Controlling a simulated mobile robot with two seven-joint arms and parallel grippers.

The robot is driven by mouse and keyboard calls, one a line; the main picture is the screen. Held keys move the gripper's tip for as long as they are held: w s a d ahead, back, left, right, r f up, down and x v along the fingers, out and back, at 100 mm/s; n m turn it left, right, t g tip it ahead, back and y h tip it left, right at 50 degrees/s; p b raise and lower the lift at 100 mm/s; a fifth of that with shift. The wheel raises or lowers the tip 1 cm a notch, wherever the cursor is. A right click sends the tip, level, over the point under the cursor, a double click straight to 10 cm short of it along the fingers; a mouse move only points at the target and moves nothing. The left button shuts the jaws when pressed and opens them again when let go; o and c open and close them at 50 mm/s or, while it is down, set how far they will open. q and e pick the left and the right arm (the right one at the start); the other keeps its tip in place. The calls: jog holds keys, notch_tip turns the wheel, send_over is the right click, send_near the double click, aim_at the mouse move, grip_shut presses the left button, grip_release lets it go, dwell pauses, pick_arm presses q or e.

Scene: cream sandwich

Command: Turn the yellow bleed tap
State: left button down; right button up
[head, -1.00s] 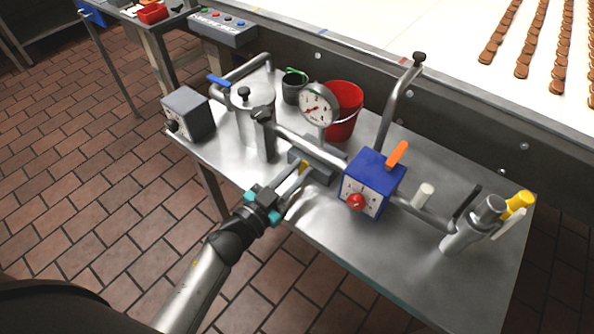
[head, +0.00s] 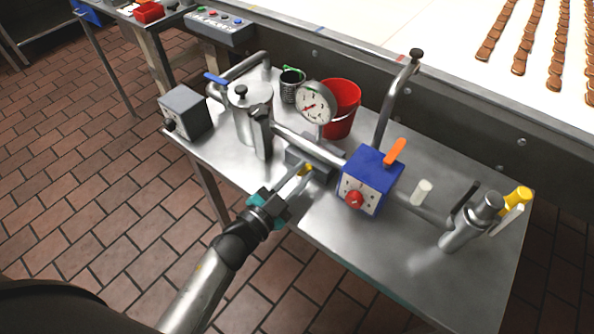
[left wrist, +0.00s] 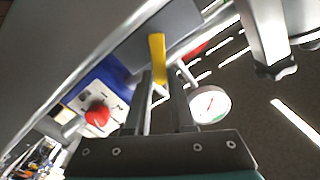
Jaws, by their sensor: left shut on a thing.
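The yellow bleed tap (head: 307,167) is a small yellow lever on a grey block (head: 318,160) at the pipe, below the pressure gauge (head: 313,102). In the left wrist view the yellow tap (left wrist: 157,52) stands between my finger ends, its upper part clear of them. My left gripper (head: 300,174) reaches in from the front left and is shut on the tap. The fingers also show in the left wrist view (left wrist: 160,88). They hide the tap's lower part. My right gripper is not in view.
A blue box (head: 362,168) with a red knob and orange lever stands right of the tap. A steel pot (head: 245,118), a red bucket (head: 345,105) and a dark cup (head: 291,88) stand behind. A yellow-topped fitting (head: 517,200) is far right. The front right tabletop is bare.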

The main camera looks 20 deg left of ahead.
pick_arm(q)
jog(key=m, duration=0.2)
jog(key=d+f+m+b, duration=0.1)
jog(key=shift+s+m, duration=0.2)
jog(key=shift+m, duration=0.2)
jog(key=m, duration=0.1)
jog(key=f+m+b, duration=0.1)
jog(key=shift+d+m, duration=0.2)
jog(key=shift+m, duration=0.2)
jog(key=shift+s+d+f+m, duration=0.1)
jog(key=shift+f+m, duration=0.1)
jog(key=shift+m, duration=0.5)
jog(key=shift+f+m+b, duration=0.15)
jog(key=shift+m+b, duration=0.35)
jog(key=shift+m, duration=0.1)
jog(key=shift+f+m, duration=0.1)
jog(key=shift+m, duration=0.2)
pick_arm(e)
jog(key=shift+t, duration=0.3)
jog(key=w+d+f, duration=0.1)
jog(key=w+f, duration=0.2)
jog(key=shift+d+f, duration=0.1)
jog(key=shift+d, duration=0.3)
pick_arm(q)
jog(key=shift+m, duration=0.3)
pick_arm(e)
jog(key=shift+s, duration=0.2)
